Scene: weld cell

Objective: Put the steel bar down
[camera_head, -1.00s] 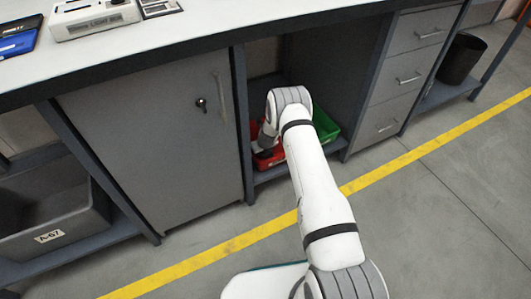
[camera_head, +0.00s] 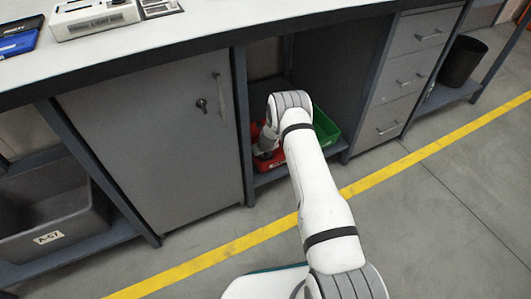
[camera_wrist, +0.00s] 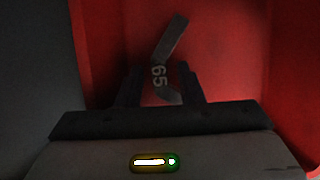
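The steel bar (camera_wrist: 171,38) shows in the wrist view as a small grey strip, tilted, against the red inside of a bin (camera_wrist: 235,60). Its lower part is dim, near a pale "65" marking; I cannot tell whether the two are joined. My gripper (camera_wrist: 160,75) points into the red bin with its two dark fingers apart. The bar's upper end lies beyond the fingertips, and no finger visibly presses on it. In the head view the red bin (camera_head: 277,160) stands on the low shelf, and my arm hides the gripper and the bar.
A green bin (camera_head: 325,128) stands right of the red one. A closed grey cabinet door (camera_head: 150,140) is on the left and drawers (camera_head: 395,85) on the right. The bench top (camera_head: 200,30) overhangs the shelf opening. A grey bin marked A-67 (camera_head: 50,237) sits far left.

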